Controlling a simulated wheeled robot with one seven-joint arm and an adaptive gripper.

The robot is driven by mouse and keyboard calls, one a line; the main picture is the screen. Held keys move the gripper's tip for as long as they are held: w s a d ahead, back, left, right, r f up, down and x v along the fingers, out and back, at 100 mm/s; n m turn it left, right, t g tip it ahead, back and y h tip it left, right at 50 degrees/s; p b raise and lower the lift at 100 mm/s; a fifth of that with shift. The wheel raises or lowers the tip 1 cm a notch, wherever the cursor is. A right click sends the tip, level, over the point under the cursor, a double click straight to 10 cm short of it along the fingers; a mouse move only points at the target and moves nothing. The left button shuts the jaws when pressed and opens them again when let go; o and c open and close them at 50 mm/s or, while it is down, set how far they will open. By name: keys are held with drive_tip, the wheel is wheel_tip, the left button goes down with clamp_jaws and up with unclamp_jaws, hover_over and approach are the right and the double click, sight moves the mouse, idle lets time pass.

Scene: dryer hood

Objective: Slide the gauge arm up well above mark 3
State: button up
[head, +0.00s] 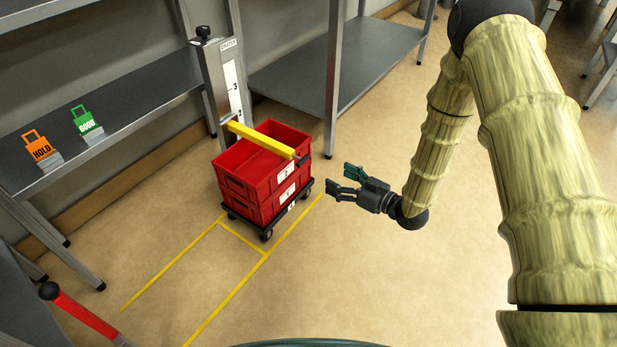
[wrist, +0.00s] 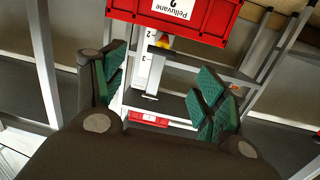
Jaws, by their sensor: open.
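The yellow gauge arm (head: 262,139) reaches out from the grey gauge post (head: 211,75) over the upper red crate. It has a dark piece at its free end. Where it meets the post it is just below mark 2 on the white scale (head: 233,92), with mark 3 higher up. My gripper (head: 341,180) is open and empty, in the air to the right of the crates, apart from the arm.
Two stacked red crates (head: 238,187) stand on a black wheeled dolly (head: 267,228) by yellow floor lines. Shelves with an orange HOLD tag (head: 38,147) and green GOOD tag (head: 86,121) are at left. A grey rack (head: 365,70) stands behind.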

sight(305, 160)
drive_tip(key=shift+n+y, duration=0.7)
drive_tip(key=shift+y, duration=0.2)
drive_tip(key=shift+w+f+b+x, duration=0.1)
drive_tip(key=shift+b+x, duration=1.8)
drive_tip(key=shift+x, duration=1.1)
drive_tip(key=shift+w+f+b+x, duration=0.15)
drive_tip(key=shift+b+x, duration=1.7)
drive_tip(key=shift+x, duration=1.2)
drive_tip(key=shift+d, duration=0.15)
drive_tip(key=c, duration=1.4)
drive_tip(key=shift+c, duration=0.2)
drive_tip(key=shift+r, duration=0.1)
wheel_tip(305, 160, up, 19)
drive_tip(key=p, duration=1.6)
